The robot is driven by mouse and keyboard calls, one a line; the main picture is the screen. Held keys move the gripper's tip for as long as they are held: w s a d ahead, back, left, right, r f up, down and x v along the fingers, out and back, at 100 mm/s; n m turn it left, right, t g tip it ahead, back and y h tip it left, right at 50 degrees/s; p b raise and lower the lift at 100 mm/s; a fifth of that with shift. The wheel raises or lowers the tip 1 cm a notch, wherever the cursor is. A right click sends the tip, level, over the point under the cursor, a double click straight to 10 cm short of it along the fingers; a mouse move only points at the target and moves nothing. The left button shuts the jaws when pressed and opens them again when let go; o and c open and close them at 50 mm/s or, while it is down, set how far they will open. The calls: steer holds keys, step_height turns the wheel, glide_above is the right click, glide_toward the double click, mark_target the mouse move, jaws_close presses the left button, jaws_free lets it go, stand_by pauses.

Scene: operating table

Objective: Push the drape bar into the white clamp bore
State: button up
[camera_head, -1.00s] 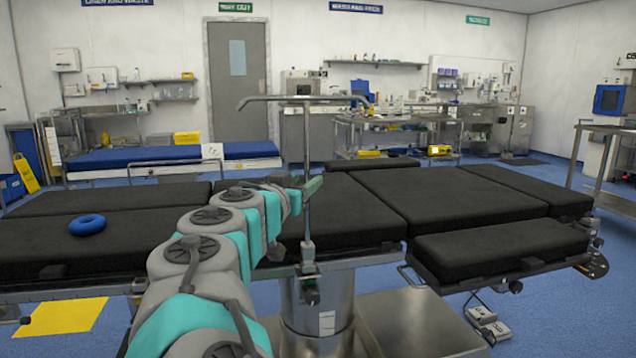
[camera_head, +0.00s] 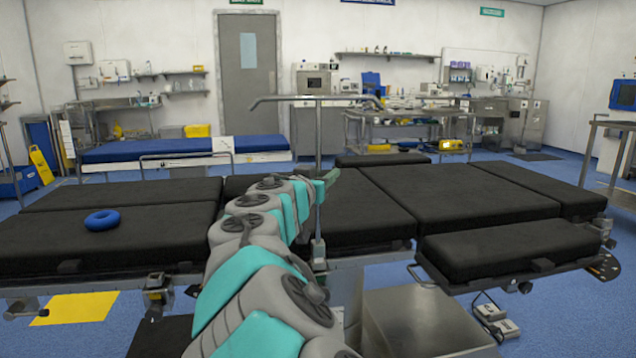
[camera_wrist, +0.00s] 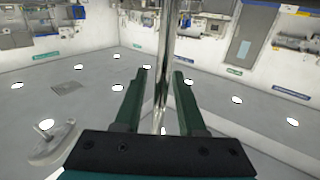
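The drape bar (camera_head: 318,130) is a grey metal T with a long top crosspiece and an upright rod. It stands upright at the near edge of the black operating table (camera_head: 455,200). Its lower end meets a small pale grey clamp (camera_head: 318,252) on the table's side rail; how deep it sits in the bore cannot be told. My gripper (camera_head: 325,177) is at the rod's middle height. In the wrist view, the gripper's two green fingers (camera_wrist: 161,72) stand on either side of the shiny rod (camera_wrist: 163,50), with gaps visible on both sides.
A blue ring cushion (camera_head: 102,220) lies on the table's left part. Another rail clamp (camera_head: 158,290) is at the left on the near edge. A blue-topped bed (camera_head: 150,150) and a steel trolley (camera_head: 400,125) stand behind. A yellow floor mat (camera_head: 75,308) lies at front left.

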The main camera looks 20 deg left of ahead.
jaws_close()
stand_by(1.1)
